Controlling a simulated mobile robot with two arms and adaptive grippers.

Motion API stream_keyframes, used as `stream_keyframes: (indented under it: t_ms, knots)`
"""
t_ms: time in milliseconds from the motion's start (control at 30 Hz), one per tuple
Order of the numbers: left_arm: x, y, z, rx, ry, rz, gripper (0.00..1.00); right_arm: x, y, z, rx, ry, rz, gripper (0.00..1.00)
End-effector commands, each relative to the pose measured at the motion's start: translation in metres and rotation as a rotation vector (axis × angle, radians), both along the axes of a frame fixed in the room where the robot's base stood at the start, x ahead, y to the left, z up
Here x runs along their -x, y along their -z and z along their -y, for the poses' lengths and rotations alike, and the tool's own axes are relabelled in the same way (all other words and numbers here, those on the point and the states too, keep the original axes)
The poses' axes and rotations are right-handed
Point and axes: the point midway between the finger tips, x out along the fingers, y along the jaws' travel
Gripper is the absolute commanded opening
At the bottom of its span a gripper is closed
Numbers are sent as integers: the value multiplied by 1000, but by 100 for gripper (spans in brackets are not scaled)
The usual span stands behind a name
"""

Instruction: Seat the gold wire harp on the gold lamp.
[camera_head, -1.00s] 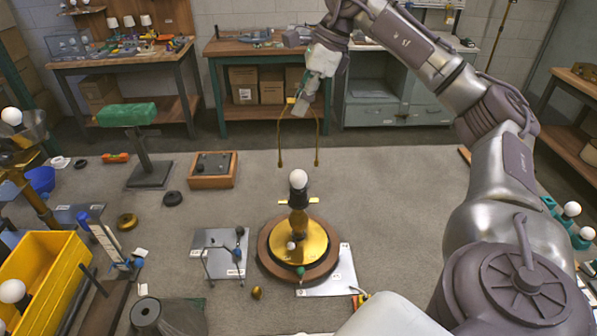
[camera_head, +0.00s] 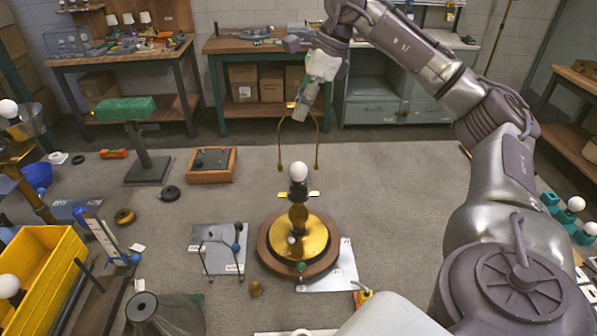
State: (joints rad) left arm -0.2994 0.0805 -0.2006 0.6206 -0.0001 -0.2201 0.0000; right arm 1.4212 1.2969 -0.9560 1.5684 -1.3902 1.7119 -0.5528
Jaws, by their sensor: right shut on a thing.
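The gold lamp (camera_head: 301,235) stands upright on a round wooden turntable (camera_head: 265,251), with a white bulb (camera_head: 298,172) in its dark socket. My right gripper (camera_head: 300,107) is shut on the top of the gold wire harp (camera_head: 318,146). The harp hangs with its two legs pointing down, one on either side of the bulb's line. Its leg ends appear just above the bulb's height and apart from the lamp's arms. My left gripper is not in view.
A metal plate with a wire stand (camera_head: 222,250) is left of the turntable. A yellow bin (camera_head: 45,275) and a grey cone (camera_head: 160,314) are at the lower left. A wooden box (camera_head: 212,165) and a green-topped stand (camera_head: 125,109) stand behind. The mat right of the lamp is clear.

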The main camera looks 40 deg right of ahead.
Motion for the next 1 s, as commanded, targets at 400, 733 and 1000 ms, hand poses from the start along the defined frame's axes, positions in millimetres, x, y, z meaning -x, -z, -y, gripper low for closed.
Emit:
stream_keyframes:
  t_ms: [400, 733, 1000]
  knots:
    - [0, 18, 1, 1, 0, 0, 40, 0, 25, 0, 0, 0, 1, 0]
    - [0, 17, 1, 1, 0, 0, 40, 0, 24, 0, 0, 0, 1, 0]
    - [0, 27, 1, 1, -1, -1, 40, 0, 37, 0, 0, 0, 0, 0]
